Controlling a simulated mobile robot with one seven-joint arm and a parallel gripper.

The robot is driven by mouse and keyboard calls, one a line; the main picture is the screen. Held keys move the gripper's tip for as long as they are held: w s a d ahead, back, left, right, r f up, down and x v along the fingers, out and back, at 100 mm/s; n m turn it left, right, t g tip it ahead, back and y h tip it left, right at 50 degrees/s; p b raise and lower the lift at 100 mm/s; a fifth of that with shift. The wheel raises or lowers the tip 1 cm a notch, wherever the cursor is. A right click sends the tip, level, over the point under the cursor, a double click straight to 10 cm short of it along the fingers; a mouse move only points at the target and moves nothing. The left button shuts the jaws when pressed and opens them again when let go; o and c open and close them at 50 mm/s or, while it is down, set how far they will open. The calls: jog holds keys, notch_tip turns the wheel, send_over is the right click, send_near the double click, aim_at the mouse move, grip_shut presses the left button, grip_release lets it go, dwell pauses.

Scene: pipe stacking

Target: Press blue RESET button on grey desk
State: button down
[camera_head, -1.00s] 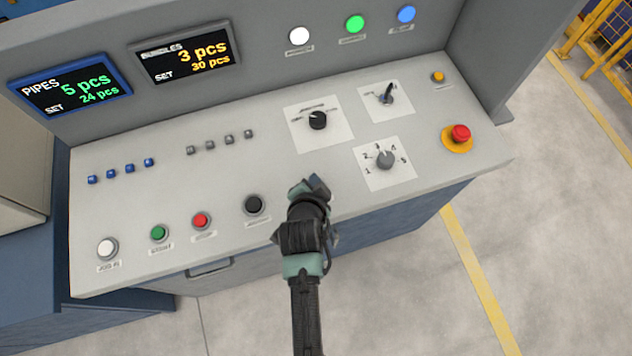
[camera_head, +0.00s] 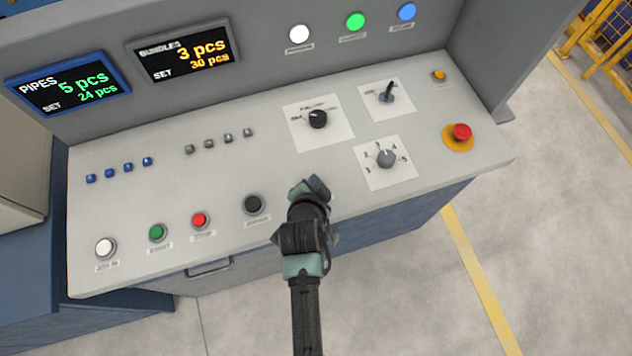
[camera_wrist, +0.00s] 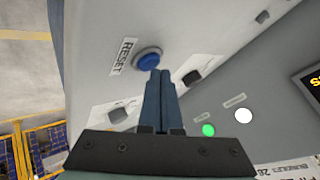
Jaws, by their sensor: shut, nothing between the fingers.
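The blue RESET button (camera_wrist: 147,60), round with a RESET label beside it, shows in the wrist view on the grey desk (camera_head: 270,170). My gripper (camera_wrist: 160,74) is shut and empty. Its fingertips overlap the edge of the button in that view; I cannot tell whether they touch it or hover over it. In the head view my gripper (camera_head: 317,187) is above the desk's front part, right of the black button, and the blue RESET button is hidden behind it.
A black button (camera_head: 254,204), a red button (camera_head: 200,220) and a green button (camera_head: 157,232) line the front left. Knobs, including a grey one (camera_head: 385,158), lie behind and to the right. A red emergency-type button (camera_head: 461,132) is at the far right.

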jog(key=shift+f+b, duration=0.35)
jog(key=shift+f, duration=0.05)
dwell(0.6)
jog(key=shift+r, duration=0.1)
jog(key=shift+r+p, duration=0.7)
jog(key=shift+p, duration=0.05)
notch_tip(320, 180, up, 5)
jog(key=p, duration=0.4)
jog(key=shift+r, duration=0.1)
dwell(0.9)
